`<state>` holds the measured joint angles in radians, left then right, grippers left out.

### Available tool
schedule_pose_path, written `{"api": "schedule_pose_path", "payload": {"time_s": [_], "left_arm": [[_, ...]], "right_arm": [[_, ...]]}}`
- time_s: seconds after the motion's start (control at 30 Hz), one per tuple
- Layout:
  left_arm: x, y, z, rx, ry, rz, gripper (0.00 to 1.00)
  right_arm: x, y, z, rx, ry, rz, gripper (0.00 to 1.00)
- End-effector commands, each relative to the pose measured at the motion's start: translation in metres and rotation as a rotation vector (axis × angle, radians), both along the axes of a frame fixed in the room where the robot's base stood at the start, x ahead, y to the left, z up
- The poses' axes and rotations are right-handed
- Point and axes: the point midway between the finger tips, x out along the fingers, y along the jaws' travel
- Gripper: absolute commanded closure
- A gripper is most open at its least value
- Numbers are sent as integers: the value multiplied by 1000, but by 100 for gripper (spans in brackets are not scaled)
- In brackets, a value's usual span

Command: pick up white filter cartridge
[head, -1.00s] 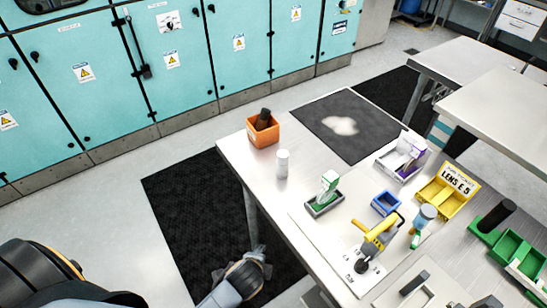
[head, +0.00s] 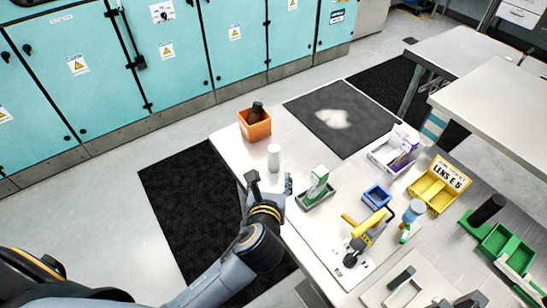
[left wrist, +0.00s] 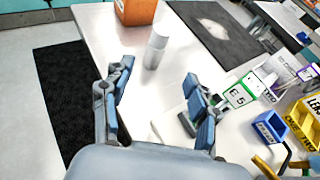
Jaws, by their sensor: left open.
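The white filter cartridge (head: 274,157) is a small white cylinder standing upright near the left edge of the metal table (head: 232,150). It also shows in the left wrist view (left wrist: 156,50), ahead of and between the fingers. My left gripper (head: 270,182) is open and empty at the table's edge, just on the near side of the cartridge and apart from it. In the left wrist view my left gripper (left wrist: 158,95) has its two blue-padded fingers spread wide. My right gripper is not seen.
An orange bin (head: 255,126) with a dark item stands behind the cartridge. A grey tray with a green-white box (head: 318,183) is to the right. A blue bin (head: 377,196), yellow bin (head: 433,189) and yellow-handled tool (head: 364,232) stand further right. A dark mat (head: 340,120) lies behind.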

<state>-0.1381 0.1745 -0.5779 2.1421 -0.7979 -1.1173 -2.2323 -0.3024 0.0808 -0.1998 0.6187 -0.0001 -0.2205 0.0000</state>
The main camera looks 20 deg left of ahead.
Motion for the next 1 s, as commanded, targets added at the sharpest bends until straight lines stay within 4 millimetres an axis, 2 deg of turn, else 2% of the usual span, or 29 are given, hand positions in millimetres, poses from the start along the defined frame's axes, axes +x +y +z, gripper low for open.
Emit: {"api": "schedule_pose_path", "payload": {"time_s": [0.13,0.4,0.73,1.0], "left_arm": [[17,3,-3,26,-4,-8,41],[63,14,-24,21,-3,-7,41],[84,20,-35,19,-1,-7,41],[114,29,-52,19,-1,-5,41]], "right_arm": [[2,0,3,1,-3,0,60],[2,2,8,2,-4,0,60],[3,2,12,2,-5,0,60],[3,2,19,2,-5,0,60]]}}
